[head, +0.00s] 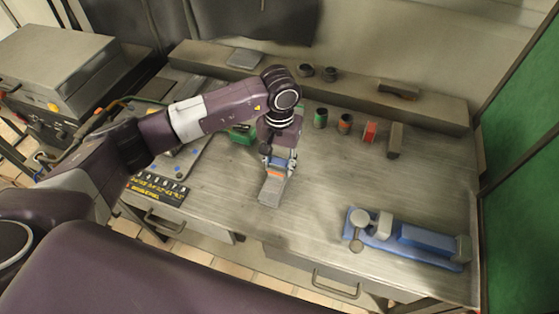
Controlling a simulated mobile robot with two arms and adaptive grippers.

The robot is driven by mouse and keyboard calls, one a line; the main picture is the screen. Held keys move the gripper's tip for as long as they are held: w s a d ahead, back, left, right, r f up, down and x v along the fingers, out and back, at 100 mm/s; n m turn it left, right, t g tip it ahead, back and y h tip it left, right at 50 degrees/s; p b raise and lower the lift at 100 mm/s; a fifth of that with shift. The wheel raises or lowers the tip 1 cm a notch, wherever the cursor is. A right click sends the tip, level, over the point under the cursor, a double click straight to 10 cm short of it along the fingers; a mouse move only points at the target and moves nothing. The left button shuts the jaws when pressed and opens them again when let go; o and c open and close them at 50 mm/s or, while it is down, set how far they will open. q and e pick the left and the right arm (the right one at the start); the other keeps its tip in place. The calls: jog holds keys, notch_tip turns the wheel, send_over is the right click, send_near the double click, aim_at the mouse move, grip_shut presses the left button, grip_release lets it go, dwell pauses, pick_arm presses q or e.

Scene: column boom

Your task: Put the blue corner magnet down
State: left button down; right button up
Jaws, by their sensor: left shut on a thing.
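My left gripper (278,167) points down over the middle of the metal workbench (330,195). It is shut on a small blue piece, which looks like the blue corner magnet (277,161). The fingers partly hide it, so its shape is not clear. A grey flat bar (271,190) with an orange mark lies just below and in front of the fingers. I cannot tell whether the magnet touches the bar or the bench. My right gripper is not in view.
A blue tool with grey knobs (405,238) lies at the front right. Cans (320,118), a red spool (369,132) and a grey block (395,140) stand behind. A green box (242,134) and black tray (158,189) are left. The right-centre bench is clear.

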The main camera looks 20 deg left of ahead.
aim_at(280, 162)
pick_arm(q)
jog(key=shift+f, duration=0.15)
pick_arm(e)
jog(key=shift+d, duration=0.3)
pick_arm(q)
jog(key=shift+f+b, duration=0.2)
jog(key=shift+b, duration=0.15)
jog(key=c, duration=1.3)
grip_release()
jog(key=shift+r, duration=0.1)
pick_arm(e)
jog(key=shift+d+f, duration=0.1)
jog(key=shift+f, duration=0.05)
pick_arm(q)
jog(key=shift+r, duration=0.3)
notch_tip(280, 162, up, 11)
jog(key=b, duration=0.3)
jog(key=shift+f, duration=0.15)
jog(key=shift+r, duration=0.5)
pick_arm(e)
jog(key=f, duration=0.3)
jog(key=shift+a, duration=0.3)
